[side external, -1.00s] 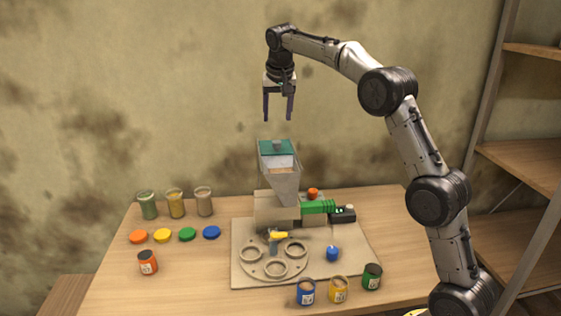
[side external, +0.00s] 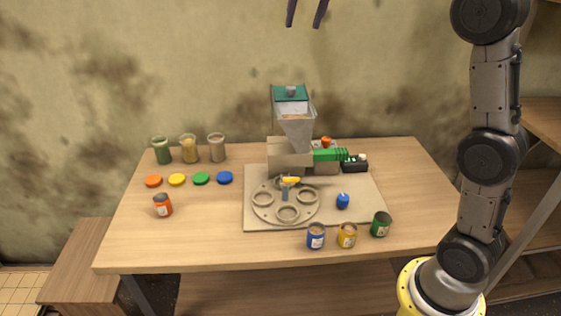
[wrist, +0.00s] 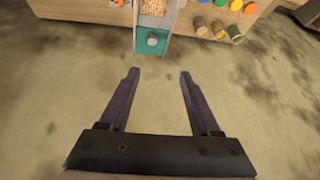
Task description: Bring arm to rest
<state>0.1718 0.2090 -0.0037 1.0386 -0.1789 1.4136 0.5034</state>
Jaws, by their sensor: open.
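My gripper (side external: 306,13) shows only its two dark fingertips at the top edge of the side view, high above the table and well above the hopper. In the wrist view my gripper (wrist: 157,75) is open, with its fingers apart and nothing between them. The rest of the hand and forearm is out of frame in the side view. The machine's hopper (side external: 296,125) has a teal lid (side external: 290,94) and stands at the back of the table. That teal lid (wrist: 151,42) also shows just beyond the fingertips in the wrist view.
Three cans stand at the front right, including a yellow can (side external: 347,235). An orange can (side external: 162,205), coloured lids and three jars (side external: 189,149) stand at left. Shelves (side external: 545,125) are at right.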

